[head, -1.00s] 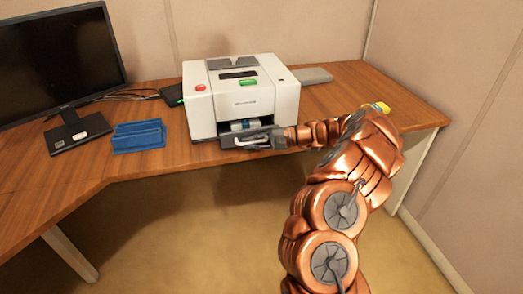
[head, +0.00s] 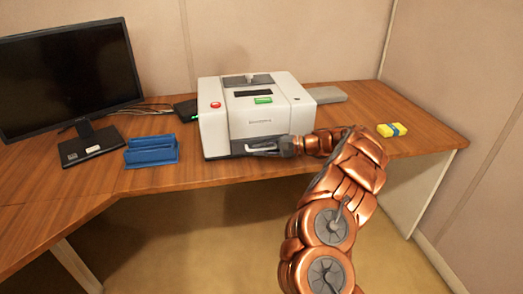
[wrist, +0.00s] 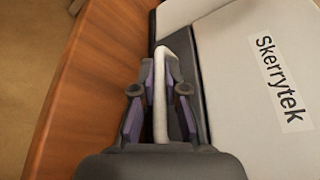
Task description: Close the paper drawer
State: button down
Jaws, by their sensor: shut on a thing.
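The white printer (head: 255,112) stands on the wooden desk. Its paper drawer (head: 239,147) is at the bottom of the front face and looks flush or nearly flush with it; my gripper covers part of it, so a small gap cannot be ruled out. The drawer has a pale bar handle (head: 262,150), which also shows in the wrist view (wrist: 160,95). My gripper (head: 286,148) is at the drawer front, shut on the handle. In the wrist view the handle runs between the two fingers (wrist: 160,92), beside the printer's white front with its "Skerrytek" label (wrist: 278,83).
A blue tray (head: 151,152) and a monitor (head: 66,70) stand to the left on the desk (head: 220,172). A yellow and blue block (head: 392,130) lies to the right. A flat grey item (head: 327,95) lies behind the printer's right side. The desk's front edge is close below the drawer.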

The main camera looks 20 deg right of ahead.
jog(key=shift+w+r, duration=0.1)
jog(key=shift+w, duration=0.1)
jog(key=c, duration=1.5)
grip_release()
jog(key=v, duration=1.2)
